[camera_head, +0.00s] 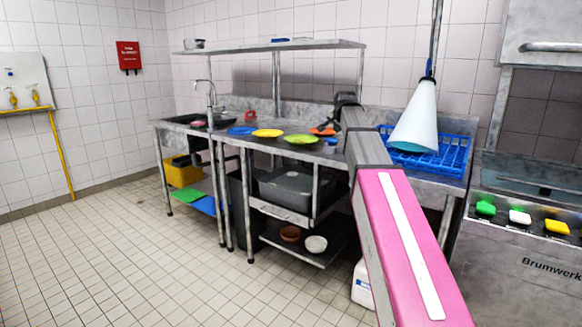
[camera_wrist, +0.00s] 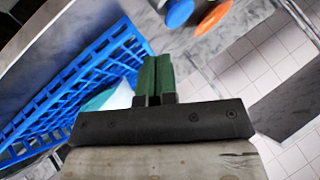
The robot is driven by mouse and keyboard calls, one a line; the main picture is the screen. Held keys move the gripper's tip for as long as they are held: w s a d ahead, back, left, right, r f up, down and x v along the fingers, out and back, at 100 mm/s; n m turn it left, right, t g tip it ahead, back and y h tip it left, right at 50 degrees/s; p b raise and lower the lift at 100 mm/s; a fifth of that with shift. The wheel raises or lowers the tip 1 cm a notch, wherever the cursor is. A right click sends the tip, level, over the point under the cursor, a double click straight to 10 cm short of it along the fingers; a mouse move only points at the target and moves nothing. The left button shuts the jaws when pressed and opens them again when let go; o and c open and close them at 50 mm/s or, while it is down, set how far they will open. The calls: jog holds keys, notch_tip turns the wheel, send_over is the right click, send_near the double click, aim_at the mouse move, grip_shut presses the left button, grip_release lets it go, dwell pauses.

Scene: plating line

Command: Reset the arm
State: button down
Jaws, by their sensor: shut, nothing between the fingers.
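My arm (camera_head: 405,235) stretches from the bottom right of the head view out over the steel counter (camera_head: 342,152). Its dark far end (camera_head: 346,100) is above the counter, left of the blue rack (camera_head: 452,155). The fingers are too small or hidden to make out there. In the wrist view my gripper (camera_wrist: 156,75) has its green fingers pressed together, shut and empty. The blue rack also shows in the wrist view (camera_wrist: 75,80), left of and behind the fingers. No object is in the fingers.
A yellow plate (camera_head: 267,133), a green plate (camera_head: 301,139) and a blue plate (camera_head: 241,130) lie on the counter. An orange item (camera_head: 322,131) lies near my arm's far end. A white lamp (camera_head: 415,120) hangs over the rack. The tiled floor (camera_head: 130,260) at left is clear.

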jog(key=s+f+n+g, duration=0.1)
jog(key=s+f, duration=0.3)
jog(key=f, duration=0.5)
jog(key=s+f+n+g, duration=0.2)
jog(key=s+f, duration=0.3)
jog(key=f, duration=0.4)
jog(key=s+f+n+g, duration=0.1)
jog(key=s+f, duration=0.3)
jog(key=f, duration=0.5)
jog(key=s+f+n+g, duration=0.5)
jog(key=s+f, duration=1.6)
jog(key=s, duration=0.2)
jog(key=shift+s+a+f, duration=0.25)
